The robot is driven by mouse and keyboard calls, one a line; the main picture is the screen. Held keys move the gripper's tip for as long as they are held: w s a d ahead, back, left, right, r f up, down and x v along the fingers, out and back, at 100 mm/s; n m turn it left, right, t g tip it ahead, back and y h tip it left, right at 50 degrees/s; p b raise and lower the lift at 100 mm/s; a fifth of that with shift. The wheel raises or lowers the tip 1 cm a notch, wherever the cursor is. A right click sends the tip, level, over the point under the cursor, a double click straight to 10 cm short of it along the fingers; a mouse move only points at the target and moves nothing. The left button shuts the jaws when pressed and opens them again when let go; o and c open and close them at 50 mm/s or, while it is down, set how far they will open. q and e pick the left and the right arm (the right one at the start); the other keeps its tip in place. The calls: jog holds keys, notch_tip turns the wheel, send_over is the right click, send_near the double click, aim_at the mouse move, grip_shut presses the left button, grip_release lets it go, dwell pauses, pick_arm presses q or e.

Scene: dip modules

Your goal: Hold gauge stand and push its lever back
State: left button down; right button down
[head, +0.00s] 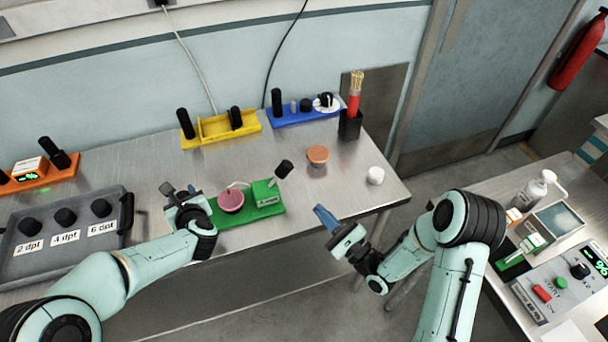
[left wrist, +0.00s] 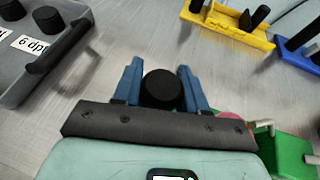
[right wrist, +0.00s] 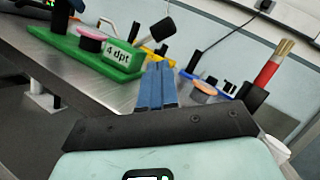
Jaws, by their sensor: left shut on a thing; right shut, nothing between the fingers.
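The gauge stand is a green base (head: 262,205) with a pink round piece and a label that reads 4 dpt in the right wrist view (right wrist: 113,54). Its lever, a grey rod with a black knob (head: 285,168), leans up and to the right at the right end; the knob also shows in the right wrist view (right wrist: 164,28). My left gripper (head: 181,190) is shut on a black upright handle (left wrist: 161,90) at the stand's left end. My right gripper (head: 325,215) is shut and empty, right of the stand and apart from the lever.
An orange-topped round pot (head: 318,155) and a white piece (head: 375,176) stand right of the stand. A grey tray (head: 60,255) with black knobs lies to the left. Yellow (head: 215,128) and blue (head: 290,117) stands are behind. The table's front edge runs below.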

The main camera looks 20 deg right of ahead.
aim_at(278, 176)
jog(key=w+d+n, duration=0.1)
jog(key=d+r+n, duration=0.1)
jog(key=n, duration=0.1)
jog(key=shift+w+d+r+n+t, duration=0.1)
jog(key=shift+w+r+n+t, duration=0.05)
jog(key=shift+w+n+t, duration=0.2)
jog(key=x, duration=1)
